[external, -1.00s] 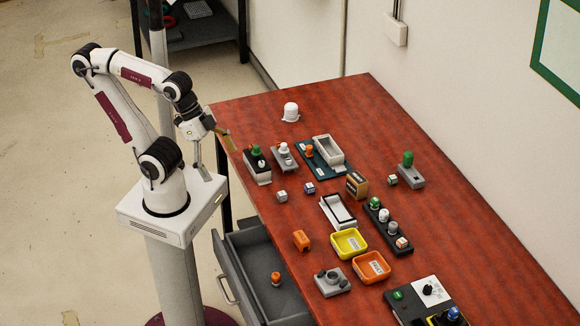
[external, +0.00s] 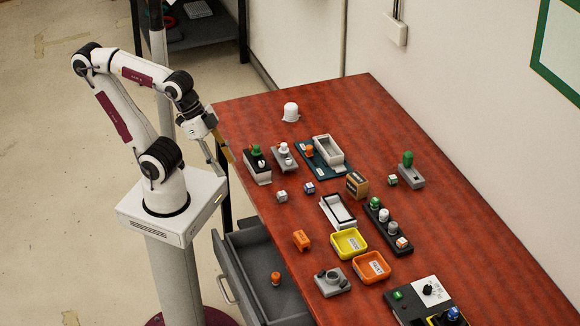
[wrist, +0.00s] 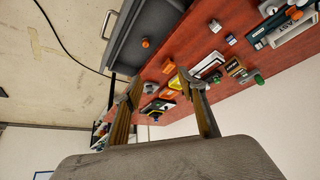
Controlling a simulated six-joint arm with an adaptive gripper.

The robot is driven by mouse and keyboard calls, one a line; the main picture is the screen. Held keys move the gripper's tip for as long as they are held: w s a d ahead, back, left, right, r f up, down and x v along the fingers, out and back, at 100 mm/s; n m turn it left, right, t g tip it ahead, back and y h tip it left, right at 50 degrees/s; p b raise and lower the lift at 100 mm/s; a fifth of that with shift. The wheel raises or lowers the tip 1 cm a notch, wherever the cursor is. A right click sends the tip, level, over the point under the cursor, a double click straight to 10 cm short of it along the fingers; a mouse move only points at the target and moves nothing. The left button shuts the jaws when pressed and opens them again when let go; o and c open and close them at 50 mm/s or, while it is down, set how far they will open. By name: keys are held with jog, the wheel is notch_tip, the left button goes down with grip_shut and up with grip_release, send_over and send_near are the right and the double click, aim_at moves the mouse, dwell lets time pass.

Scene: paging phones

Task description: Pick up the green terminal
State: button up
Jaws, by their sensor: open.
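Several things here have green parts, and I cannot tell which one is called the green terminal. A green knob (external: 256,149) stands on a white and black base near the table's left edge. A taller green piece (external: 408,158) stands upright on a grey base at the right. A green-topped piece (external: 375,202) sits in a black strip, and a small green-faced cube (external: 392,180) lies near the grey base. My gripper (external: 226,157) is open and empty beside the table's left edge, left of the green knob. Its two fingers (wrist: 160,82) are spread apart in the wrist view.
Nearby are a grey open box (external: 327,149) on a teal plate, a yellow tray (external: 349,243), an orange tray (external: 371,267) and a white dome (external: 290,112). An open grey drawer (external: 262,262) juts out below the table's left side. The far table is mostly clear.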

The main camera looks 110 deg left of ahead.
jog(key=w+a+r+t+y, duration=0.2)
jog(key=w+a+r, duration=0.45)
jog(key=w, duration=0.35)
jog(key=w+a+r+n+t+y, duration=0.1)
jog(key=w+a+r+t+y, duration=0.1)
jog(key=w+a+r, duration=0.7)
jog(key=w+a+r+t+y, duration=0.1)
jog(key=w+a+r+t, duration=0.3)
jog(key=w, duration=0.8)
jog(key=w+a+m+t+h, duration=0.1)
jog(key=w+a+m+t, duration=0.1)
jog(key=w+a, duration=1.1)
jog(key=w+a+f+m+h, duration=0.3)
jog(key=w+a+f, duration=0.2)
jog(key=f, duration=0.1)
jog(key=m+g+h, duration=0.3)
jog(key=g+h, duration=0.2)
jog(key=h, duration=0.3)
send_near(392, 176)
jog(key=x, duration=0.3)
jog(key=shift+x, duration=1.25)
